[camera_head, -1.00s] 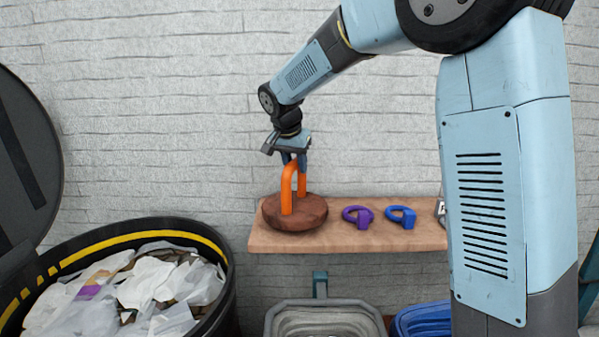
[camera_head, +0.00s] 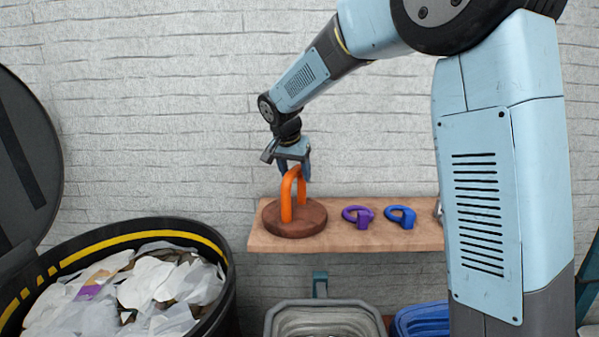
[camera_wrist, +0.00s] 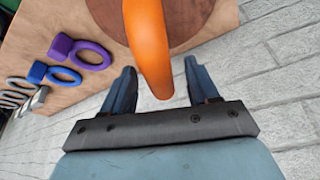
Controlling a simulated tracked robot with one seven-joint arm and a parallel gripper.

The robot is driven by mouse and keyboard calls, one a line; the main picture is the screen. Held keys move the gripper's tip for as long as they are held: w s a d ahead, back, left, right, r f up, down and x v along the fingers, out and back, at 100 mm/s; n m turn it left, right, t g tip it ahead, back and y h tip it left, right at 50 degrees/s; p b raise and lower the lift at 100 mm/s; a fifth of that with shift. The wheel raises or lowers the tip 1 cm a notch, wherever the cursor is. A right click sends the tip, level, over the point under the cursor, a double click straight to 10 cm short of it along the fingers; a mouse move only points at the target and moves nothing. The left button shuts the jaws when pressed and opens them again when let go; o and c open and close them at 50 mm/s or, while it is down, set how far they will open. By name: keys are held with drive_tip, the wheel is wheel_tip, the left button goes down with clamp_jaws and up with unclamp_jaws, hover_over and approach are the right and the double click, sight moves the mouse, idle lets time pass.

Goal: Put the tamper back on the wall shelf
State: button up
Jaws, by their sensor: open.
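The tamper, an orange loop handle (camera_head: 286,200) on a round brown wooden disc (camera_head: 294,222), stands upright at the left end of the wooden wall shelf (camera_head: 330,240). Its disc appears to rest on the shelf. My gripper (camera_head: 294,171) is above it, open, its fingers pointing down at the top of the handle. In the wrist view, the orange handle (camera_wrist: 150,45) runs between the two spread fingers (camera_wrist: 160,70), with a visible gap on each side. Part of the disc (camera_wrist: 190,18) shows behind it.
A purple ring-shaped item (camera_head: 358,216) and a blue one (camera_head: 401,216) lie right of the tamper on the shelf. Grey items (camera_wrist: 15,95) lie farther along. Below are a grey bin (camera_head: 323,304), a blue bin (camera_head: 425,318) and a black barrel of rubbish (camera_head: 228,285).

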drive_tip(key=v, duration=1.1)
drive_tip(key=shift+s+r, duration=0.2)
drive_tip(key=shift+r, duration=0.2)
drive_tip(key=s+d+f+n+y, duration=0.1)
drive_tip(key=s+d+n, duration=0.2)
drive_tip(key=s+d, duration=1.65)
drive_tip(key=s+d+f+n, duration=0.1)
drive_tip(key=s+d+f, duration=0.1)
drive_tip(key=s, duration=0.3)
drive_tip(key=s+d+f+t, duration=0.1)
drive_tip(key=s+d+f, duration=0.1)
drive_tip(key=s+f, duration=0.2)
drive_tip(key=shift+s+n+y, duration=0.4)
drive_tip(key=shift+s, duration=0.5)
drive_tip(key=shift+d, duration=0.1)
